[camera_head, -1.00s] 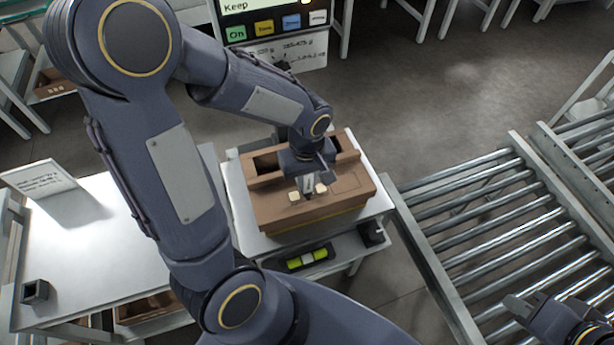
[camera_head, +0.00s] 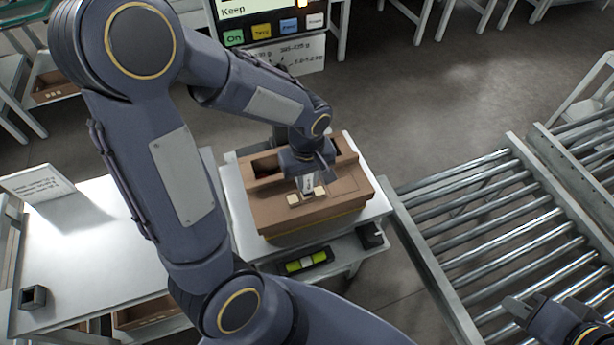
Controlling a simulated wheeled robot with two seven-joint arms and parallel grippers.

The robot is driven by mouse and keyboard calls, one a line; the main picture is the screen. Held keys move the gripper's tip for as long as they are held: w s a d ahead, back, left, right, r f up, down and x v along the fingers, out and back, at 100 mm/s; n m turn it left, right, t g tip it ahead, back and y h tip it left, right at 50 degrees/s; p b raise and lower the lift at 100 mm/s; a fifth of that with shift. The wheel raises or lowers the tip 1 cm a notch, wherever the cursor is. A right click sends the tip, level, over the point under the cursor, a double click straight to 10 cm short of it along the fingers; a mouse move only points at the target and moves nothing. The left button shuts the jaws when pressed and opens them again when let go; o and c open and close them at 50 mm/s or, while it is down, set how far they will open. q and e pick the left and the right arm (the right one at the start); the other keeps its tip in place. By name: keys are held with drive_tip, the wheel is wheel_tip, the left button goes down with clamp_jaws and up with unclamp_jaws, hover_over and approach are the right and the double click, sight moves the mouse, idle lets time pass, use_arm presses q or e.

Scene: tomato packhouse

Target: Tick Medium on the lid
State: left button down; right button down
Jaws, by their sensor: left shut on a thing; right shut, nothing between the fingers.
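A brown cardboard box (camera_head: 290,219) with its lid on sits on the white scale table in the camera_head view. Small pale squares (camera_head: 293,199) show on the lid near its middle. My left gripper (camera_head: 308,185) reaches down over the lid and is shut on a small pale thing (camera_head: 308,184) with dark marks, whose lower end is close to the lid. I cannot tell whether it touches. The written words on the lid are too small to read. My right gripper (camera_head: 516,305) is at the lower right, over the roller conveyor, shut and empty.
A display with coloured buttons (camera_head: 262,28) stands behind the box. A roller conveyor (camera_head: 470,215) lies to the right. A white table (camera_head: 95,255) with a sign (camera_head: 38,183) and a small dark cube (camera_head: 33,296) is at left. A level-like green piece (camera_head: 306,262) sits below the box.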

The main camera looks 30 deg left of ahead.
use_arm(q)
drive_tip(key=shift+s, duration=0.5)
drive_tip(key=shift+w, duration=0.6)
drive_tip(key=shift+s, duration=0.15)
idle(0.4)
drive_tip(key=shift+r, duration=0.1)
drive_tip(key=shift+r+p, duration=2.4)
drive_tip(key=shift+r, duration=0.55)
